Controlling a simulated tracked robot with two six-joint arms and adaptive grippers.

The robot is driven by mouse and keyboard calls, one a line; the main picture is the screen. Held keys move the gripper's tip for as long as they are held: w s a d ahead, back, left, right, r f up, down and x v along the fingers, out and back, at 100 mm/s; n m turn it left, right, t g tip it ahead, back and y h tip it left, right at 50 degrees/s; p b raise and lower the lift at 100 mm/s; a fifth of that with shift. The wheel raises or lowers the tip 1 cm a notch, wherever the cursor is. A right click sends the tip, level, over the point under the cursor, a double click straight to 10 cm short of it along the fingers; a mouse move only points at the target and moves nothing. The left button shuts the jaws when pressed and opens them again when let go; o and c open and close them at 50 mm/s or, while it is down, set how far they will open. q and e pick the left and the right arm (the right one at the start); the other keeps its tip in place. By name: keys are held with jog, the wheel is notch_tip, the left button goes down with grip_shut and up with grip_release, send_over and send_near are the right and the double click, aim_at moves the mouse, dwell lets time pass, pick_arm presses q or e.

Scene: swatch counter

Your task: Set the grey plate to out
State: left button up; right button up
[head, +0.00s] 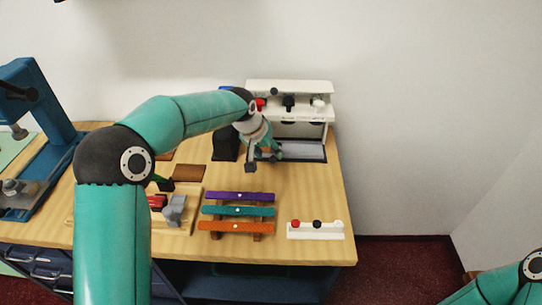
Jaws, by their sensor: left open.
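The grey plate (305,151) lies flat at the foot of a white machine (290,87) at the back right of the counter. It seems to stick out toward the front, but how far is hard to tell. My left gripper (262,158) is open and points down at the plate's left end. The fingers are small and dark here, and I cannot tell whether they touch the plate. My left arm hides part of the machine's left side. My right gripper is out of view; only part of the right arm shows at the lower right.
A rack with purple, teal and orange bars (238,211) stands in front. Right of it is a white block with coloured knobs (315,230). A wooden tray (188,215) and a brown square (189,173) lie left. A blue press (45,110) stands far left.

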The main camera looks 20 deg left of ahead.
aim_at(272, 158)
pick_arm(q)
jog(key=shift+x, duration=2.1)
jog(key=shift+c, duration=0.2)
grip_shut()
